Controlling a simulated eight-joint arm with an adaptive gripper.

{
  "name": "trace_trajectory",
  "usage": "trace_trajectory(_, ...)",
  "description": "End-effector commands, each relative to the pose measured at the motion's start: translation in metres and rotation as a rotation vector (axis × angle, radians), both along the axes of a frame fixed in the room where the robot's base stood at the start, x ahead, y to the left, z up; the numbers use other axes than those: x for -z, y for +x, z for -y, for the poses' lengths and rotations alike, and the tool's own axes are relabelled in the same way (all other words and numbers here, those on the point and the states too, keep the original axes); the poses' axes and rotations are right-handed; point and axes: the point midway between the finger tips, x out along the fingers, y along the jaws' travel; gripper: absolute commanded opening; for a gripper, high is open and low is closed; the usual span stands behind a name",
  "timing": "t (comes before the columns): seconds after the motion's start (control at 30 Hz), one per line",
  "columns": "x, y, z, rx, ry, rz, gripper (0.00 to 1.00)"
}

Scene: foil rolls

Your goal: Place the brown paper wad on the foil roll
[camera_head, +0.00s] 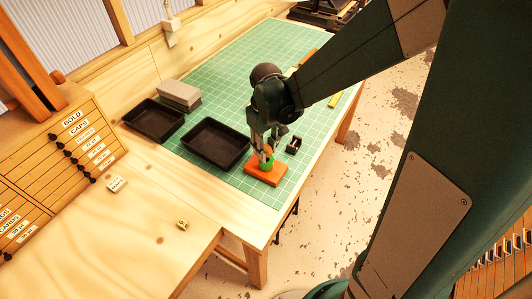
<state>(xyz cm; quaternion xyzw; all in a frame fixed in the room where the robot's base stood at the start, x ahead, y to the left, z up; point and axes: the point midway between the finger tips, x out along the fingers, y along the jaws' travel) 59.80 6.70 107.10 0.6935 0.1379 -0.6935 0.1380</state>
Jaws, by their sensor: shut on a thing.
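My gripper (266,149) points down over the near right part of the green mat (262,62). It is shut on a small orange-brown thing (267,153), which looks like the brown paper wad, mostly hidden by the fingers. Directly below is a small green round thing (266,164), perhaps the foil roll, on a flat orange block (262,175). I cannot tell whether the held thing touches the green one.
A small dark object (294,145) stands just right of my gripper. Two black trays (215,143) (153,119) and grey blocks (180,95) lie to the left. The mat's far part is mostly clear. The table's right edge is close.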

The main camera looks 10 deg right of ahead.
Motion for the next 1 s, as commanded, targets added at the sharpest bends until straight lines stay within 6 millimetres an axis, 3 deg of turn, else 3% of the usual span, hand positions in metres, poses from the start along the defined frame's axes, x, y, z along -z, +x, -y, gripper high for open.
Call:
trace_trajectory(0.23, 0.020, 0.001, 0.000, 0.000, 0.000, 0.000, 0.19)
trace_trajectory(0.77, 0.026, 0.000, 0.000, 0.000, 0.000, 0.000, 0.19)
trace_trajectory(0.8, 0.026, 0.000, 0.000, 0.000, 0.000, 0.000, 0.28)
trace_trajectory(0.9, 0.025, 0.000, 0.000, 0.000, 0.000, 0.000, 0.41)
trace_trajectory(1.0, 0.025, 0.000, 0.000, 0.000, 0.000, 0.000, 0.41)
